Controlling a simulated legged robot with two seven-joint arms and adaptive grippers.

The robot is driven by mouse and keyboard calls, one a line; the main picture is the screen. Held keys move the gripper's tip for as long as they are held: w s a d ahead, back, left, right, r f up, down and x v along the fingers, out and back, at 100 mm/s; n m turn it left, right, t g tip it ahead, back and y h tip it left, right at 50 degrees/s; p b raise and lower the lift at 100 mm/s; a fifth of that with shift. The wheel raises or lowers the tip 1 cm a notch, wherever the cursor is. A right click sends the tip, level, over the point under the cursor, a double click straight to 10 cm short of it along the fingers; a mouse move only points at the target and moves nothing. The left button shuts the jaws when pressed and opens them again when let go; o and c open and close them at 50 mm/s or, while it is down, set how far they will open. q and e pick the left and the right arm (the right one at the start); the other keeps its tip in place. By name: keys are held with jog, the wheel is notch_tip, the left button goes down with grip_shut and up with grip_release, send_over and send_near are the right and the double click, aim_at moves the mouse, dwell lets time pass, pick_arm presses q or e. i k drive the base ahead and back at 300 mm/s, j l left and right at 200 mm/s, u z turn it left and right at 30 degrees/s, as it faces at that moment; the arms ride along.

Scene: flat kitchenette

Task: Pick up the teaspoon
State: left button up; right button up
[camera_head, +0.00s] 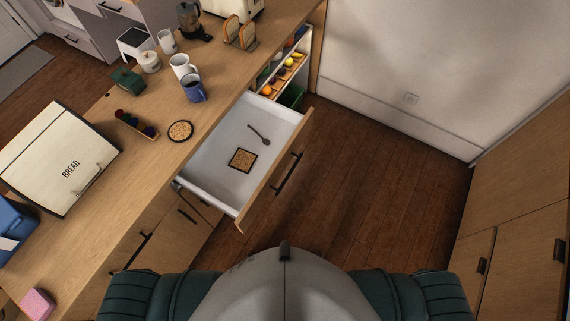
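The teaspoon (259,135) is a small dark metal spoon. It lies in the open white-lined drawer (213,159), towards the drawer's far right part, with its bowl pointing to the lower right. A square dark-edged mat or coaster (242,160) lies in the same drawer, apart from the spoon. Neither of my grippers shows in the head view. Only my own body and shoulders show at the bottom.
The drawer front (272,176) sticks out over the wooden floor. The counter holds a bread box (62,160), a blue mug (194,90), a white mug (183,68) and a round coaster (180,131). The floor (345,190) right of the drawer is clear.

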aim_at(266, 141)
jog(key=i+l+u, duration=0.1)
jog(key=l, duration=0.35)
jog(key=i+l+u, duration=0.15)
jog(key=l, duration=0.3)
jog(key=i+l+u, duration=0.1)
jog(key=l, duration=0.35)
